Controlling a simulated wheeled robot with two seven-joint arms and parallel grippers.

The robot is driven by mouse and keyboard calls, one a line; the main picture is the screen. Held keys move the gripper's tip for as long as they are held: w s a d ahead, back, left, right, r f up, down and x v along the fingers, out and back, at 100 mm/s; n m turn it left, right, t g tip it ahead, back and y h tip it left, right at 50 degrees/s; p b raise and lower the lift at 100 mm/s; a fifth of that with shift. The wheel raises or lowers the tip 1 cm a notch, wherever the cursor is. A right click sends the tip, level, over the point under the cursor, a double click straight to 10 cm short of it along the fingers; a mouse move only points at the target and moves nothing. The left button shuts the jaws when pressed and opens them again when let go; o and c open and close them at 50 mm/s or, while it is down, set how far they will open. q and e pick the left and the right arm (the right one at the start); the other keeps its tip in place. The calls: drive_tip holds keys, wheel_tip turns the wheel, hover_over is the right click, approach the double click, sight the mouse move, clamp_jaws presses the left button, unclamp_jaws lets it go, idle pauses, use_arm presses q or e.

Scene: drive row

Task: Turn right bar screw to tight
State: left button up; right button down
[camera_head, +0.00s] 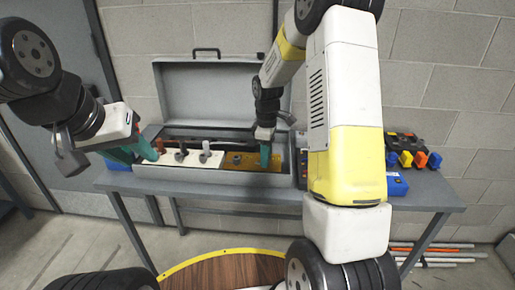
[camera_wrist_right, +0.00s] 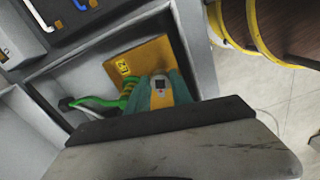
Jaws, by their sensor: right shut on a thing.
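A grey case (camera_head: 215,190) stands open on the bench, with a white panel (camera_head: 170,172) on the left and an orange-yellow panel (camera_head: 240,164) on the right. My right gripper (camera_head: 265,156) reaches down at the right part of the orange-yellow panel. In the right wrist view its teal fingers sit on both sides of a pale and yellow screw head (camera_wrist_right: 161,88) with a dark square, seemingly the right bar screw. Its shank is hidden. My left gripper (camera_head: 138,150) hovers at the left end of the case, by an orange knob (camera_head: 160,145). Its finger gap is unclear.
A green-yellow cable (camera_wrist_right: 95,102) lies beside the right fingers. A dark rack with coloured blocks (camera_head: 405,159) stands on the bench's right side. The case lid (camera_head: 200,100) stands up behind.

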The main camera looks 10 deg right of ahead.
drive_tip(key=m, duration=0.6)
drive_tip(key=shift+m, duration=0.3)
drive_tip(key=m, duration=0.6)
drive_tip(key=shift+a+r+m, duration=0.1)
drive_tip(key=shift+m, duration=0.5)
drive_tip(key=c, duration=1.4)
unclamp_jaws()
wheel_tip(320, 180, up, 8)
drive_tip(key=shift+f, duration=0.15)
